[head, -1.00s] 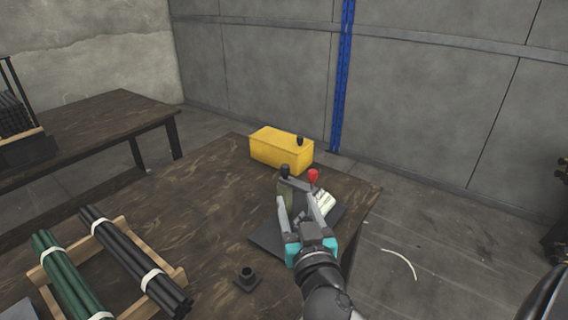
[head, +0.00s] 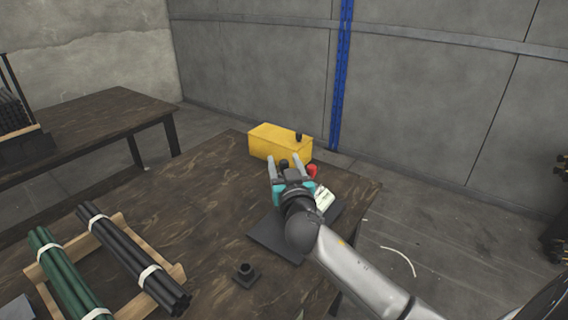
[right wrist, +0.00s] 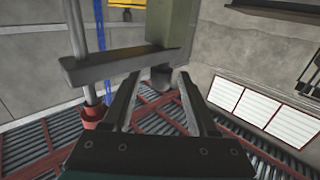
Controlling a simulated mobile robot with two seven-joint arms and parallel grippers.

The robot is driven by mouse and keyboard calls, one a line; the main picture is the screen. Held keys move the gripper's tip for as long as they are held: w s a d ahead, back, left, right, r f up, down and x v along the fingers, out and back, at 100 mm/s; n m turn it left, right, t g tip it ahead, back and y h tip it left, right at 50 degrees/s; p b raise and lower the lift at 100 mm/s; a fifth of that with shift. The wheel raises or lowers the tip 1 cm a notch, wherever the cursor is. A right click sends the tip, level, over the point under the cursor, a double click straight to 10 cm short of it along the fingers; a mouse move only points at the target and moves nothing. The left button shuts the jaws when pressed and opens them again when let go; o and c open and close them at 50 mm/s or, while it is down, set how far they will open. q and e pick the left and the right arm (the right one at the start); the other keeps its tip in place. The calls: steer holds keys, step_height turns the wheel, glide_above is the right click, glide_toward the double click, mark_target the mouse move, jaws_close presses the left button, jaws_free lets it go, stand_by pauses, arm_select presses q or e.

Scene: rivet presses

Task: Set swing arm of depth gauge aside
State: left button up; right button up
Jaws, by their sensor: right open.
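The gauge stands on a dark base plate (head: 272,238) near the table's right side, largely hidden behind my right gripper in the head view. Its red knob (head: 311,171) shows just right of the gripper. In the right wrist view a flat grey bar (right wrist: 105,66) crosses an olive-green post (right wrist: 172,22), with a dark round knob (right wrist: 163,76) beside the post and a red part (right wrist: 95,117) at left. I cannot tell for sure which part is the swing arm. My right gripper (head: 285,160) is open. In the right wrist view its fingers (right wrist: 160,78) are at either side of the dark knob; contact is unclear.
A yellow box (head: 272,142) with a black knob stands just behind the gauge. A small black flanged part (head: 246,273) lies at the front. A wooden rack (head: 175,272) with green and black rods is at left. The table's middle (head: 190,195) is clear.

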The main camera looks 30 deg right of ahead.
steer(key=shift+w, duration=0.15)
jaws_close()
stand_by(0.4)
stand_by(1.0)
